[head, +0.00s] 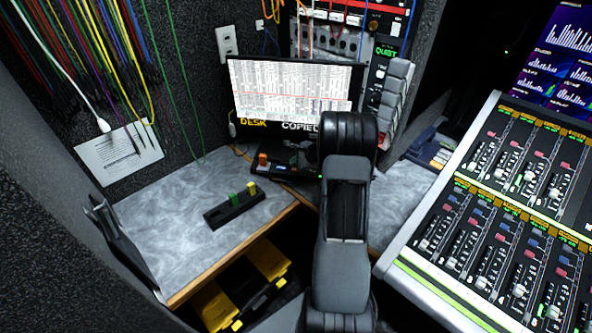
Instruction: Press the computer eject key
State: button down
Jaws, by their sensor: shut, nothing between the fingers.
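A monitor (290,92) shows a grey table of text, with "DESK" and "COPIED" in yellow and white along its bottom edge. Below it a low black unit (262,172) on the grey worktop carries an orange key (263,159). I cannot read any label there, so I cannot tell which key is eject. My arm rises through the middle of the view and hides the monitor's lower right corner. My gripper (301,158) shows only as a small dark shape left of the black arm joint, over the black unit; it is shut and empty. I cannot tell whether it touches anything.
A black block (233,208) with green and yellow keys lies on the worktop (178,232). A mixing console (490,215) fills the right. A black stand-like object (118,240) is at the left edge. Yellow and black cases (240,290) sit below. Cables hang upper left.

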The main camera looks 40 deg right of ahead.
jog(key=shift+f, duration=0.1)
dwell(0.3)
jog(key=shift+f+b, duration=0.35)
jog(key=shift+b, duration=0.2)
jog(key=shift+f+b, duration=0.4)
jog(key=shift+b, duration=0.05)
dwell(0.5)
jog(key=shift+r, duration=0.2)
jog(key=shift+r+p, duration=0.55)
jog(key=shift+r, duration=0.1)
jog(key=shift+r, duration=0.15)
jog(key=shift+r+p, duration=1.75)
jog(key=shift+r, duration=0.65)
